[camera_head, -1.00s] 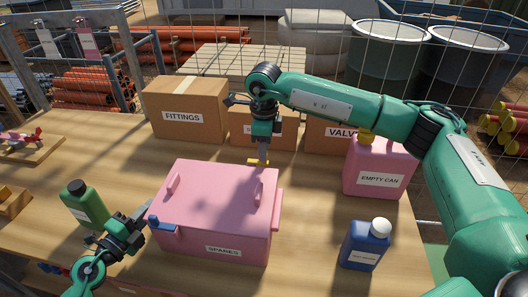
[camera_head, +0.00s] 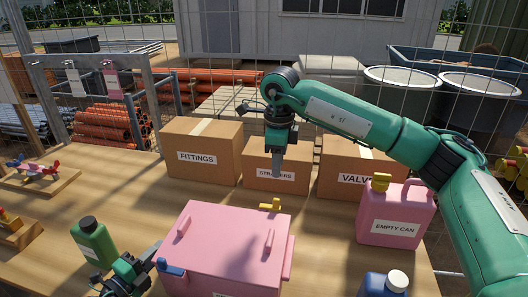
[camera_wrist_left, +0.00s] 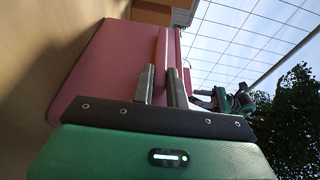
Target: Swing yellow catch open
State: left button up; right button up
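The yellow catch (camera_head: 270,206) sits at the back edge of the pink box (camera_head: 215,265) in the head view, with a small raised part at its right end. My right gripper (camera_head: 276,178) points down just above the catch, with a small visible gap. Its fingers are seen edge-on, so their opening is unclear. A blue catch (camera_head: 171,268) is at the box's left edge. My left gripper (camera_head: 150,256) is beside it.
Cardboard boxes, including the fittings box (camera_head: 203,158), strainers box (camera_head: 276,173) and valves box (camera_head: 354,180), stand behind. A pink can (camera_head: 397,226) and blue bottle (camera_head: 383,286) are on the right. A green bottle (camera_head: 94,244) is near my left gripper.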

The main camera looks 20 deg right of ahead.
pick_arm(q)
jog(key=o, duration=0.5)
